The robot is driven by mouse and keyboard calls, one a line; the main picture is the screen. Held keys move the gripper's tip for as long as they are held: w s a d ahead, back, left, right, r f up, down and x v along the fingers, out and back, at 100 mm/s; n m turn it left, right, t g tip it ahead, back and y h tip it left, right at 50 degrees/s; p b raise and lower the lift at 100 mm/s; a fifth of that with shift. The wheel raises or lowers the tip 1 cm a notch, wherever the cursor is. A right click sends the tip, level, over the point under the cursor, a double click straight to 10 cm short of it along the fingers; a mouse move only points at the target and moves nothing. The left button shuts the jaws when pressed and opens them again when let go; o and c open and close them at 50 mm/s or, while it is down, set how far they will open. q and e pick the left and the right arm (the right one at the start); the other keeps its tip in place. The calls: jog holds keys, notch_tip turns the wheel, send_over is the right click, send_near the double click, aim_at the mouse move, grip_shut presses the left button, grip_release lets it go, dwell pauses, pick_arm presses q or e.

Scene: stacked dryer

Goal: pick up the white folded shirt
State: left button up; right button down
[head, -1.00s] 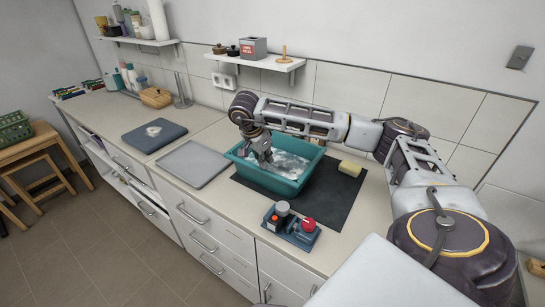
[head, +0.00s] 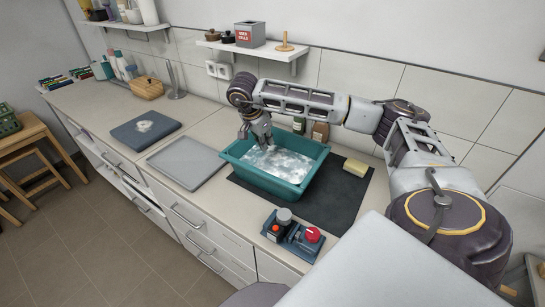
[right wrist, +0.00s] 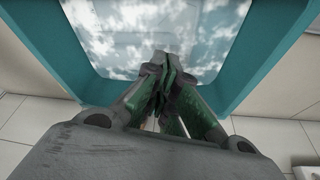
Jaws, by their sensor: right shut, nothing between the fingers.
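I see no clear white folded shirt. A small white thing (head: 145,126) lies on a dark blue-grey slab (head: 128,140) at the left of the counter; it is too small to tell what it is. A teal tub (head: 262,181) holds mottled white and grey content (head: 285,162), like foamy water; it also fills the tub in the right wrist view (right wrist: 110,45). My right gripper (head: 260,143) is over the tub's back left part. In the right wrist view my right gripper (right wrist: 165,62) has its fingers together and holds nothing. My left gripper is not in view.
A dark mat (head: 335,200) lies under the tub, with a yellow sponge (head: 356,167) on it. A grey tray (head: 187,162) lies left of the tub. A shelf (head: 250,49) hangs above.

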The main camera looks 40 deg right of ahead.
aim_at(261, 166)
jog(key=shift+x, duration=1.1)
jog(key=p+x, duration=0.1)
jog(key=x, duration=0.5)
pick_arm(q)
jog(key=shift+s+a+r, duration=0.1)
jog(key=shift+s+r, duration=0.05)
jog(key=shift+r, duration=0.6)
pick_arm(e)
jog(key=shift+x, duration=0.95)
jog(key=a, duration=0.4)
jog(key=shift+a+f, duration=0.1)
jog(key=shift+a, duration=0.2)
jog(key=shift+s+a+f, duration=0.1)
jog(key=shift+s+a, duration=0.1)
jog(key=shift+a, duration=0.1)
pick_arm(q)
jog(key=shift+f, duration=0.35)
pick_arm(e)
jog(key=shift+w+a, duration=0.1)
jog(key=shift+a, duration=0.3)
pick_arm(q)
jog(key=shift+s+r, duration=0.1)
pick_arm(e)
jog(key=shift+r, duration=0.2)
